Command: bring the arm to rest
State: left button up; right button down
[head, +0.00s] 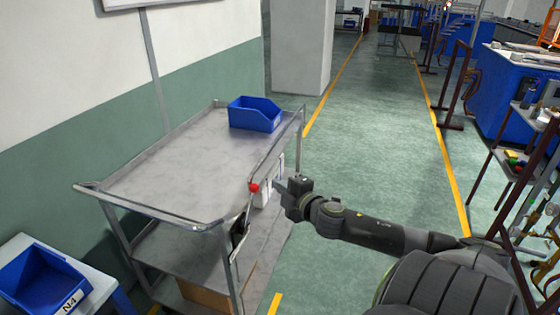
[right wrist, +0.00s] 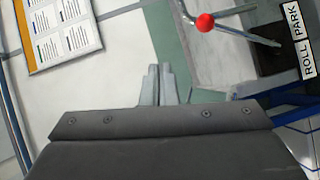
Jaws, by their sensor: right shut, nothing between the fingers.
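My right arm reaches in from the lower right of the head view. Its gripper (head: 280,187) is beside the right edge of a grey metal cart (head: 165,175). In the right wrist view the two fingers (right wrist: 159,70) are together with nothing between them. A red ball (head: 254,187) on the cart's side is just left of the gripper in the head view. It also shows in the right wrist view (right wrist: 205,22), above and right of the fingertips. I cannot tell whether the gripper touches the cart. My left gripper is not in view.
A blue bin (head: 255,114) stands on the cart's far right corner. Another blue bin (head: 43,280) is on a small table at lower left. A rack with tools (head: 520,165) stands at right. The green floor (head: 375,140) between cart and rack is clear.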

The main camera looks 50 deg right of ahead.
dwell(0.3)
